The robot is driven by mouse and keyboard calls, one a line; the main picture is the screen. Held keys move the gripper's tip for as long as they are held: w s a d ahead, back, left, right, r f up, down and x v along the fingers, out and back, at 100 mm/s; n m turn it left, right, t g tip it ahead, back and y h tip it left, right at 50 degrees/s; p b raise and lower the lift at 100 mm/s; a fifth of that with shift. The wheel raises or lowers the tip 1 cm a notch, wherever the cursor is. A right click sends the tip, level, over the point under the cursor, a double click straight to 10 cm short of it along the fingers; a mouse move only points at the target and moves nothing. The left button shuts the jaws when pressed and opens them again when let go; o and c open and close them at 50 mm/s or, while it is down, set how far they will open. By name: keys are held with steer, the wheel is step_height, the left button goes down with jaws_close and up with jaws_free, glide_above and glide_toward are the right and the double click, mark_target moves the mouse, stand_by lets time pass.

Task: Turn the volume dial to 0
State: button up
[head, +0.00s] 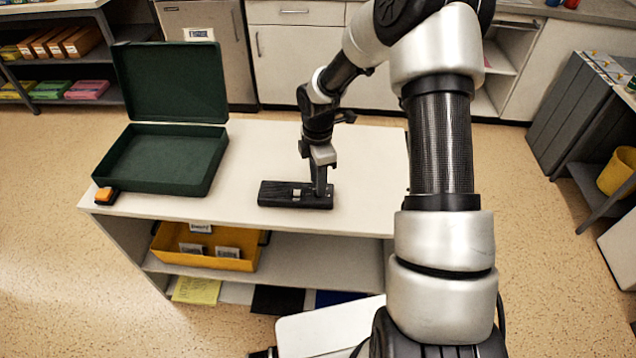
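A flat black device (275,195) lies near the front edge of the white counter (350,215), with a small light-grey raised part (297,192) on its top. I cannot tell whether this part is the volume dial, and no scale or number can be read. My gripper (319,190) points down at the right part of the device, its tip at or just above the top surface. Its fingers overlap in this view, so their opening does not show. Part of the device's right side is hidden behind them.
An open dark green case (165,188) stands at the counter's left, with an orange-and-black object (105,195) at its front corner. A yellow bin (205,262) sits on the shelf below. The counter right of the device is clear.

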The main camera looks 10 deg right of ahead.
step_height(320, 180, up, 16)
steer(key=p, duration=0.1)
steer(key=shift+f+p, duration=0.2)
steer(key=shift+p, duration=0.15)
